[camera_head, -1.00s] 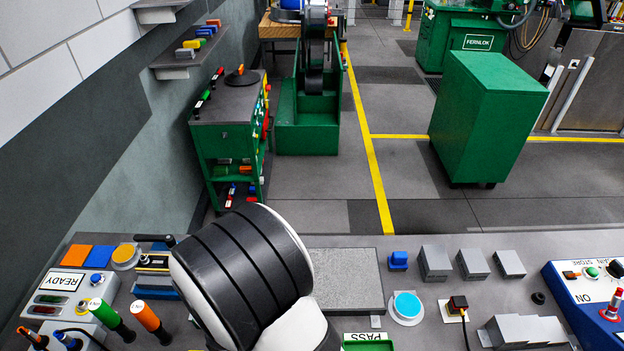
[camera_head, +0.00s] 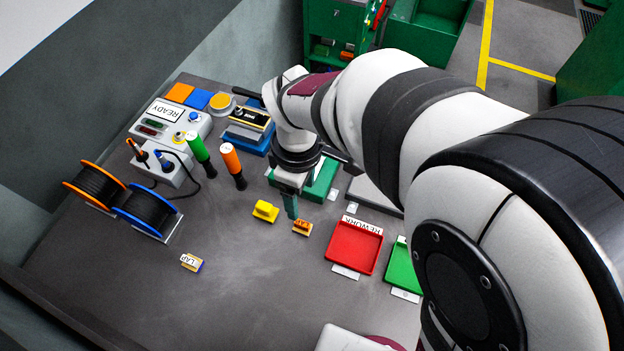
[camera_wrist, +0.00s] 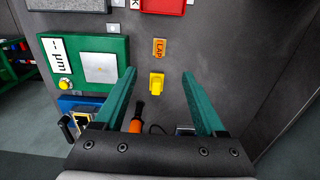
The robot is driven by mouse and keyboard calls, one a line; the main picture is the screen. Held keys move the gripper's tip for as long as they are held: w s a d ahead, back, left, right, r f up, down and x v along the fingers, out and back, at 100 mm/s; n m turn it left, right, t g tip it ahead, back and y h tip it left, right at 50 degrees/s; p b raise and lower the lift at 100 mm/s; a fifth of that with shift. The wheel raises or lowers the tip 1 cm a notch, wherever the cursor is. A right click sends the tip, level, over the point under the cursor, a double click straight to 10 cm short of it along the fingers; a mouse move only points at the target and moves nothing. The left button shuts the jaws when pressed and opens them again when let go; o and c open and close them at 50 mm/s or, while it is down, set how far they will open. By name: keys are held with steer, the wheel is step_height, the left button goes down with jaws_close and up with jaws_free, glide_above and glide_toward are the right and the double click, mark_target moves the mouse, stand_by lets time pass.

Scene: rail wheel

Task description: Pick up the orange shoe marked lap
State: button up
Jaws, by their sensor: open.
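The orange shoe (camera_head: 302,228) is a small block on the grey bench, left of the red tray. In the wrist view the orange shoe (camera_wrist: 159,47) shows a LAP label and lies beyond the fingertips. My gripper (camera_head: 291,212) points down close behind the orange shoe in the head view. In the wrist view my gripper (camera_wrist: 158,74) has its two green fingers wide apart with nothing held. A yellow shoe (camera_head: 265,211) sits left of the orange one; it also shows in the wrist view (camera_wrist: 156,84), nearer the fingers.
Another block labelled LAP (camera_head: 191,262), with blue and yellow edges, lies front left. The red REWORK tray (camera_head: 354,247) and green tray (camera_head: 403,270) stand to the right. Green- and orange-handled tools (camera_head: 233,165) and wire spools (camera_head: 147,210) are left. The front middle bench is clear.

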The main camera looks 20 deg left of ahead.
mark_target(302, 223)
step_height(302, 223, down, 15)
steer(key=shift+w+a+f, duration=0.1)
jaws_close()
stand_by(0.4)
